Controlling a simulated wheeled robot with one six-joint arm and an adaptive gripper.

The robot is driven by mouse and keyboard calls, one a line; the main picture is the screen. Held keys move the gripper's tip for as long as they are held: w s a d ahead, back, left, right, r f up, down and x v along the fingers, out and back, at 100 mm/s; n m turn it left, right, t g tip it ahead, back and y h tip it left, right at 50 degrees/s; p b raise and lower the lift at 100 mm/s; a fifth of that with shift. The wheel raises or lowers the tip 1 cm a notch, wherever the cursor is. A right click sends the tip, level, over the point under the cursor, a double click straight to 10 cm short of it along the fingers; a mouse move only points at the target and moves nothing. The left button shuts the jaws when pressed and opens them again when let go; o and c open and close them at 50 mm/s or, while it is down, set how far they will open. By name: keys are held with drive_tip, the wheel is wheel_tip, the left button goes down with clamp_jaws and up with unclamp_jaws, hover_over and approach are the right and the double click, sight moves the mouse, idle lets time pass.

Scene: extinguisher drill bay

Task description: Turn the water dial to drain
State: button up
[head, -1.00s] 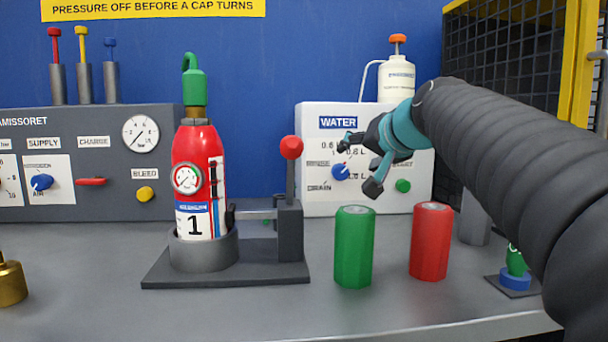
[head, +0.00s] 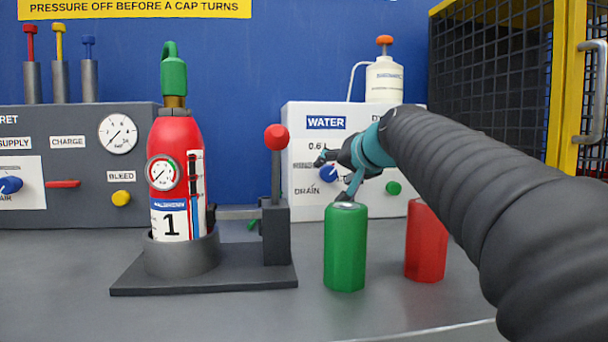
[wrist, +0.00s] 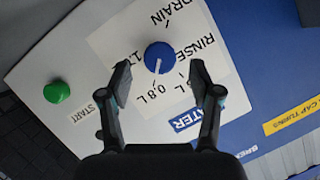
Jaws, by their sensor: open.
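The water panel (head: 310,205) is a white box with a WATER sign. Its blue dial (head: 328,173) also shows in the wrist view (wrist: 160,56), with a white pointer line turned toward the 0.8 L mark. The DRAIN label (wrist: 172,20) lies on the far side of the dial in the wrist view. My gripper (wrist: 160,78) is open and empty. Its two fingers stand apart in front of the panel, with the dial between and just beyond the tips in the picture; I cannot tell the exact gap. In the head view my gripper (head: 336,176) partly covers the labels.
A green START button (wrist: 57,92) sits beside the dial. Below my arm stand a green cylinder (head: 345,250) and a red cylinder (head: 424,245). A red extinguisher (head: 175,165) and a red-knobbed lever (head: 277,165) stand left. A white bottle (head: 384,82) tops the panel.

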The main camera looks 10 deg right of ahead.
sight(331, 173)
drive_tip(key=shift+x, duration=1.95)
drive_tip(key=c, duration=1.1)
